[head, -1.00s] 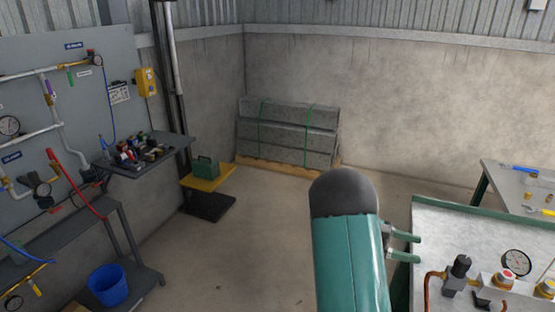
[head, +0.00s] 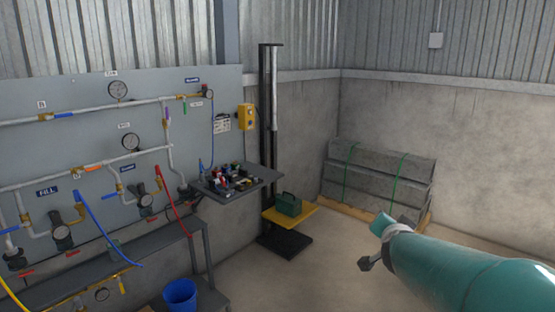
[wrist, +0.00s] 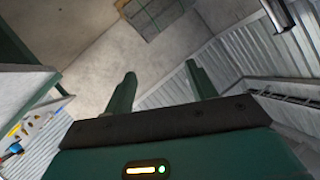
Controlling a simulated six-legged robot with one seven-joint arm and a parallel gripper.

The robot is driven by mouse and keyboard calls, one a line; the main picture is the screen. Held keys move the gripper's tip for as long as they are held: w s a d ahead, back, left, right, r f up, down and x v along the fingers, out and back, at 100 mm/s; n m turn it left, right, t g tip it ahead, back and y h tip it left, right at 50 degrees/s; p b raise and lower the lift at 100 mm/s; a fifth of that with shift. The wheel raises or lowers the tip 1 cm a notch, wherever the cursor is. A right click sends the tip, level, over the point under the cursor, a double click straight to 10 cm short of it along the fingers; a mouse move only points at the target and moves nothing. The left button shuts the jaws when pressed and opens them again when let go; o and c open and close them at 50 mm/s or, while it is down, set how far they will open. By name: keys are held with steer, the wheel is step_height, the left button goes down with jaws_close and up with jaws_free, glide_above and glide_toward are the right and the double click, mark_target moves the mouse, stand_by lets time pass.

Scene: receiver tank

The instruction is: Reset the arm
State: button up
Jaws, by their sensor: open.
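My gripper (wrist: 160,70) shows in the wrist view with its two green fingers spread apart. Only floor and wall show behind the gap, and nothing is between the fingers. In the head view my teal arm reaches in from the lower right corner, in front of the floor near the strapped grey stack. The fingers cannot be made out clearly in that view.
A panel of pipes and gauges (head: 85,100) stands at left. A shelf of small parts (head: 270,177), a blue bucket (head: 180,296) and a green box (head: 288,204) on a yellow platform are nearby. The grey stack (head: 375,178) sits in the corner. Middle floor is clear.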

steer(key=s+a+n+y, duration=0.4)
steer(key=s+a+y, duration=0.1)
steer(key=a, duration=0.5)
steer(key=s+a+f+n+g, duration=0.2)
steer(key=s+a+n+g, duration=0.1)
steer(key=s, duration=0.7)
steer(key=s+a+f+n+g, duration=0.3)
steer(key=s+g, duration=0.1)
steer(key=s, duration=0.7)
steer(key=shift+s+a+f+n, duration=0.15)
steer(key=shift+s+n, duration=0.05)
steer(key=shift+n, duration=0.1)
steer(key=c, duration=0.4)
steer(key=shift+c, duration=0.2)
